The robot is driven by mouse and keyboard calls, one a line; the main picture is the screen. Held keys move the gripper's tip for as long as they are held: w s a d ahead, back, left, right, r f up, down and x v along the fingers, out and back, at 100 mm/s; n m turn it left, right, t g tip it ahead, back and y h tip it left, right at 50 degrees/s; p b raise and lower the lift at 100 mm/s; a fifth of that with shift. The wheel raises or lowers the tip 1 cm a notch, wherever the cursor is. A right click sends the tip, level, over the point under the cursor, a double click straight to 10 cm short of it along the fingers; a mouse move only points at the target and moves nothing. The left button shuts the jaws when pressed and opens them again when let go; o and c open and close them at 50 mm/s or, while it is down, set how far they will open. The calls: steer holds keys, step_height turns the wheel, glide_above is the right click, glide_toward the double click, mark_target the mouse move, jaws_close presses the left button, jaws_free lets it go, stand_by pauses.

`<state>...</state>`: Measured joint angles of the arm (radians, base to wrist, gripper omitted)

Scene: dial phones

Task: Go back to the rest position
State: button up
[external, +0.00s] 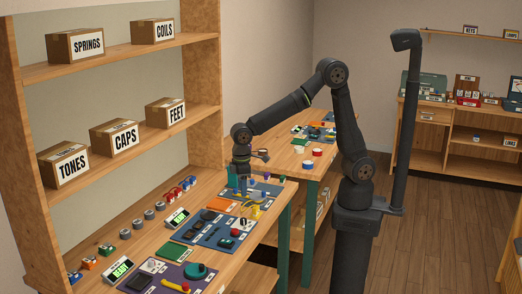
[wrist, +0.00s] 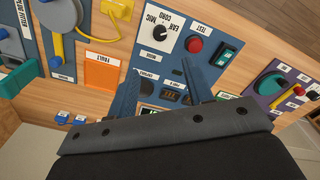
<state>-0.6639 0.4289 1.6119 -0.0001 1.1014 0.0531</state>
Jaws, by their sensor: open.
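My gripper (external: 241,186) hangs from my bent arm, pointing down over the far part of the workbench, above the blue panels. In the wrist view its two blue fingers (wrist: 160,75) are apart, with nothing held between them. An orange square pad (wrist: 102,70) lies left of the fingers. Whether the fingertips touch the panel I cannot tell.
A wooden shelf unit with labelled boxes (external: 88,44) stands at the left, close to the bench. A purple panel (external: 170,275) lies at the bench's near end. A second table (external: 287,158) stands behind my arm. A dark post (external: 411,120) rises at the right.

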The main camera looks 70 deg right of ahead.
mark_target(243, 219)
step_height(243, 219, down, 14)
steer(key=shift+r, duration=0.15)
steer(key=shift+r+n, duration=0.1)
steer(key=shift+n, duration=0.3)
steer(key=n, duration=0.4)
steer(key=shift+n, duration=0.3)
steer(key=n, duration=0.5)
steer(key=shift+r+n, duration=0.25)
steer(key=shift+n, duration=0.05)
steer(key=shift+r, duration=1.35)
steer(key=shift+c, duration=0.2)
stand_by(1.4)
